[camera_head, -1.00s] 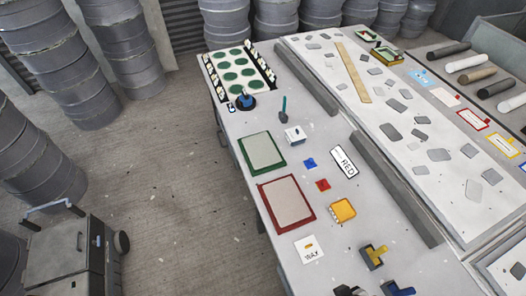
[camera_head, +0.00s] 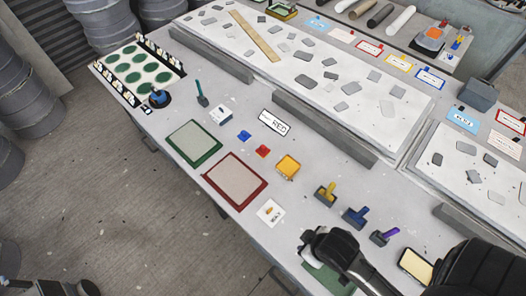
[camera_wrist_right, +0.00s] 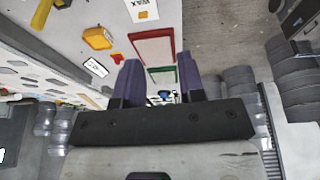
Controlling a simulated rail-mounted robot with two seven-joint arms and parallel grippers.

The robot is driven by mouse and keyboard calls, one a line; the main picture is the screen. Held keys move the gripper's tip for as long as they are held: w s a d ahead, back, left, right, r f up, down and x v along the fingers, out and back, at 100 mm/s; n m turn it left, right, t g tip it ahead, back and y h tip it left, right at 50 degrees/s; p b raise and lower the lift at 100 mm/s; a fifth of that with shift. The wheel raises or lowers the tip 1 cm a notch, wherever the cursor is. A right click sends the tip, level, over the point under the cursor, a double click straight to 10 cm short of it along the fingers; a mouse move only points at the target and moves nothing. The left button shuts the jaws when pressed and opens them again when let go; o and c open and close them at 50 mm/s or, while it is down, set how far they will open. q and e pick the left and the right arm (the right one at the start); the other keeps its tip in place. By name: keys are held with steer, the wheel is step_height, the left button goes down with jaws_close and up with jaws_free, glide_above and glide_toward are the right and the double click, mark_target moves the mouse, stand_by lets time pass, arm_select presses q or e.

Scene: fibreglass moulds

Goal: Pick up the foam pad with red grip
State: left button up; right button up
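I cannot make out a foam pad with a red grip for certain. Three grey pads with upright grips stand along the table's near side in the head view: one with a yellow grip (camera_head: 326,193), one with a blue grip (camera_head: 355,216) and one with a purple grip (camera_head: 384,236). A small red object (camera_head: 262,150) lies beside the red-framed tray, too small to identify. My right gripper (camera_wrist_right: 160,60) is open and empty in the wrist view, its fingers apart, with the table beyond them. Black arm parts of mine cover the table's lower right. My left gripper is not in view.
A red-framed tray (camera_head: 236,180), a green-framed tray (camera_head: 194,142), an orange-yellow block (camera_head: 288,167) and a RED label (camera_head: 274,122) lie on the table. A grey bar (camera_head: 322,128) runs behind them. Drums (camera_head: 98,37) stand on the floor at back left.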

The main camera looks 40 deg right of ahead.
steer(key=shift+o, duration=0.4)
steer(key=shift+o, duration=1.2)
